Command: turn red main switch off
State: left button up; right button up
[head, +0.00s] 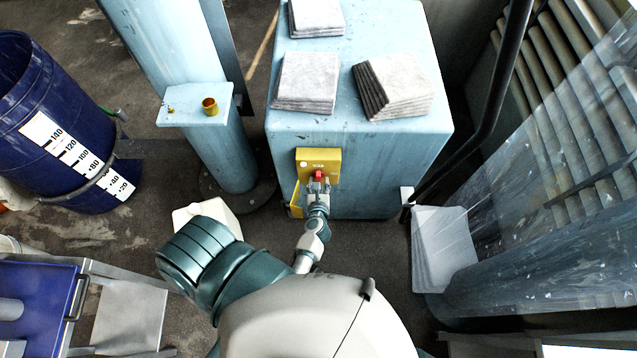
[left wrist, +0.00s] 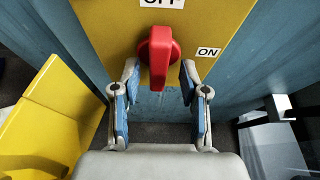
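The red main switch (left wrist: 158,58) is a red knob on a yellow panel (left wrist: 205,25). In the left wrist view its handle stands upright, pointing up toward the OFF label (left wrist: 163,3); the ON label (left wrist: 208,52) is to its right. In the head view the red switch (head: 319,175) shows small on the yellow box (head: 330,157) on the front of the light blue cabinet (head: 400,170). My left gripper (left wrist: 158,100) is open, its blue-padded fingers on either side of the handle's lower end, with gaps visible. My right gripper is not in view.
Stacks of grey cloths (head: 306,80) lie on the cabinet. A light blue column (head: 175,50) stands left of it, and a dark blue barrel (head: 50,120) farther left. A black pipe (head: 490,100) and a glassy panel (head: 570,180) are at the right.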

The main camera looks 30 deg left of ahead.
pick_arm(q)
notch_tip(320, 180, up, 10)
dwell(0.6)
jog(key=shift+f, duration=0.1)
dwell(0.3)
